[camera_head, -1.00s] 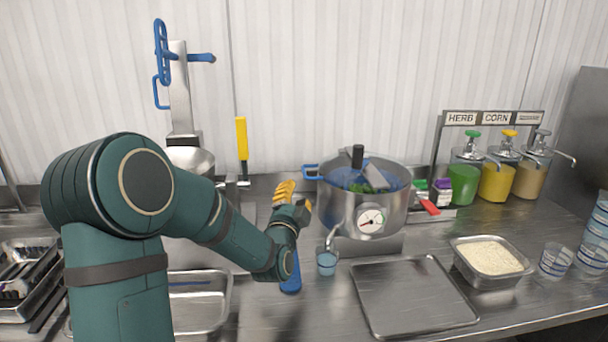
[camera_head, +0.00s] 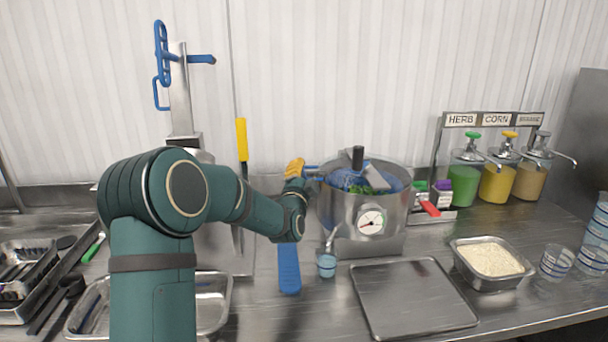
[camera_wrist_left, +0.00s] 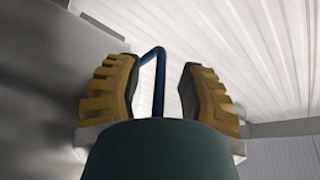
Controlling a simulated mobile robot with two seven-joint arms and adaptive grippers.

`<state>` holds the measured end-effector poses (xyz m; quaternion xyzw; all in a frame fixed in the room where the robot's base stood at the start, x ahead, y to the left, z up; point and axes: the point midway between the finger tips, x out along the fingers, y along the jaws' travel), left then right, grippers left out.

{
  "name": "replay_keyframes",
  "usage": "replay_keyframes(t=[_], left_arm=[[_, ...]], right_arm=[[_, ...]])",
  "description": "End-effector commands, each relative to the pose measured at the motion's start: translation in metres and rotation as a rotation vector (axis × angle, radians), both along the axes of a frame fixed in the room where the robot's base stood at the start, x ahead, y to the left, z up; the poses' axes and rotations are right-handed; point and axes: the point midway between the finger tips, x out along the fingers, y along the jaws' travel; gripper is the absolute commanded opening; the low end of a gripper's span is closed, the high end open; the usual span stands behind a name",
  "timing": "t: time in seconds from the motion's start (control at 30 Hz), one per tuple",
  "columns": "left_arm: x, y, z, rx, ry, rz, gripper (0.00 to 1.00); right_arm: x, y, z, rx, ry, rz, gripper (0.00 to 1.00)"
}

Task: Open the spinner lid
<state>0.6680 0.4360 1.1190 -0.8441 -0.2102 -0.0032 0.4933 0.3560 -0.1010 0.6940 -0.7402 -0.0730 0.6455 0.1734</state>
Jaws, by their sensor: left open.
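The spinner (camera_head: 340,218) is a steel pot with a dial on its front and a bluish clear lid (camera_head: 400,177) on top. Green leaves show through the lid. A blue loop handle (camera_head: 312,172) sticks out from the spinner's left side. My left gripper (camera_head: 294,167), with yellow fingers, is at this handle. In the left wrist view the open fingers (camera_wrist_left: 158,68) stand either side of the blue handle (camera_wrist_left: 160,60), with gaps showing between. My right gripper is not in view.
A blue-handled tool (camera_head: 289,270) and a small blue cup (camera_head: 327,265) are in front of the spinner. An empty tray (camera_head: 412,298) and a rice pan (camera_head: 488,281) are at right. Sauce pumps (camera_head: 497,182) stand behind. A yellow-handled tool (camera_head: 242,140) stands upright left of the gripper.

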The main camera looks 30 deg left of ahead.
Motion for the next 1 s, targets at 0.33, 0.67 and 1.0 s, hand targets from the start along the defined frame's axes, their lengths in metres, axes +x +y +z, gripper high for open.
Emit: replay_keyframes(t=[0.33,0.67,1.0], left_arm=[[0.0,0.0,0.0,0.0,0.0,0.0,0.0],[0.0,0.0,0.004,-0.007,0.007,-0.001,0.0],[0.001,0.0,0.031,-0.094,0.107,-0.001,0.0]], right_arm=[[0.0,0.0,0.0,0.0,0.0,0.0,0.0],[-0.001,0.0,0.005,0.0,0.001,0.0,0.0],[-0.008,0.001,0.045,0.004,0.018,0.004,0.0]])
